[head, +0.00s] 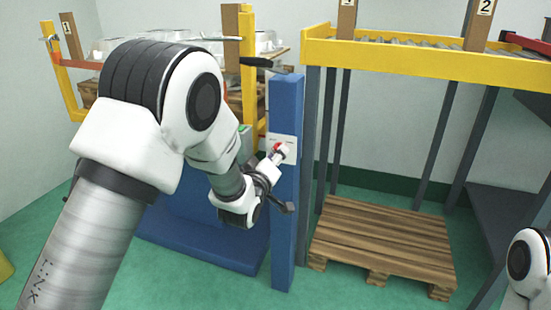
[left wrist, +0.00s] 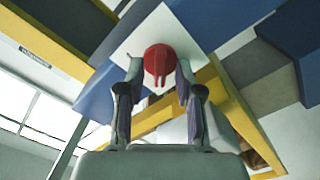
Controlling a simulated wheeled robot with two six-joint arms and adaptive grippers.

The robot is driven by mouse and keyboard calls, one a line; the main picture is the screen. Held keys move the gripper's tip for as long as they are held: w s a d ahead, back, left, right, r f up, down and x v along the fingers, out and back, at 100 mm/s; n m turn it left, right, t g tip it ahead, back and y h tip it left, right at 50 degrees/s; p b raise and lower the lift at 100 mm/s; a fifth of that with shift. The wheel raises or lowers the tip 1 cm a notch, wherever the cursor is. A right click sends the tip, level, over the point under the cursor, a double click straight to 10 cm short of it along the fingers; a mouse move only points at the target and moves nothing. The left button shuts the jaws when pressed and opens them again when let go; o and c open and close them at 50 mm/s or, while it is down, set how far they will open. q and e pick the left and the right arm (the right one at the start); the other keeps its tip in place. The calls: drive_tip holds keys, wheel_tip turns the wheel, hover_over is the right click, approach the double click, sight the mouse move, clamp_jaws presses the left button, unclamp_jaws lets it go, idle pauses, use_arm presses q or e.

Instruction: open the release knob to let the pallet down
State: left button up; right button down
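The red release knob (head: 281,149) sits on a white plate (head: 289,143) on the front of a blue post (head: 285,228). In the left wrist view the red knob (left wrist: 160,62) lies between the two fingertips of my left gripper (left wrist: 159,72), which press close against its sides. In the head view my left gripper (head: 275,158) reaches the knob from the left and partly covers it. A wooden pallet (head: 88,99) carrying silvery castings (head: 110,45) is up at the left, partly hidden by my arm. My right gripper is out of view.
An empty-looking wooden pallet (head: 385,240) lies on the green floor at the right, under a yellow-edged roller rack (head: 420,62) on grey legs. A blue base (head: 205,240) stands left of the post. The floor in front is clear.

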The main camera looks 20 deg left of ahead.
use_arm(q)
clamp_jaws()
